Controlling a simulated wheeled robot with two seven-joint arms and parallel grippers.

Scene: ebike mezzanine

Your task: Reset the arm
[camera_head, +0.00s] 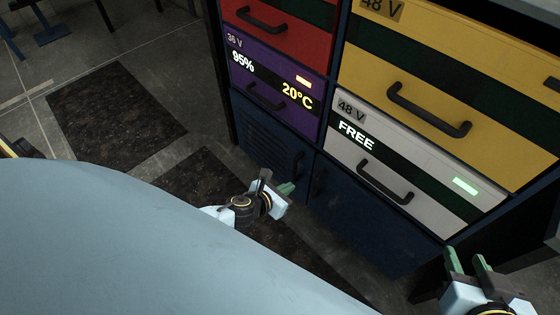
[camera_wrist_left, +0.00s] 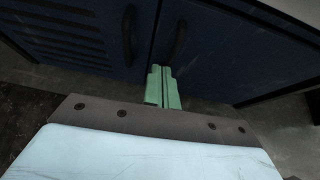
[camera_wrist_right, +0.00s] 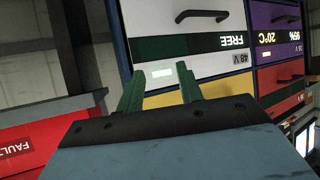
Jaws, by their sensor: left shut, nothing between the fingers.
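My left gripper (camera_head: 287,189) is low in front of the dark blue cabinet doors, left of the white drawer. In the left wrist view its green fingers (camera_wrist_left: 162,87) are shut together with nothing between them, in front of the blue doors (camera_wrist_left: 200,45) and their dark handles. My right gripper (camera_head: 467,262) is at the lower right of the head view, in front of the cabinet's right side. Its green fingers stand apart and empty, and they also show in the right wrist view (camera_wrist_right: 158,88), with the white drawer (camera_wrist_right: 190,45) behind them.
The cabinet has a white drawer marked FREE (camera_head: 420,165), a yellow drawer (camera_head: 470,85), a purple drawer (camera_head: 255,85) and a red drawer (camera_head: 285,35), each with a dark handle. A red box marked FAULT (camera_wrist_right: 50,135) is beside the cabinet. Floor at left is open, with dark mats (camera_head: 115,115).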

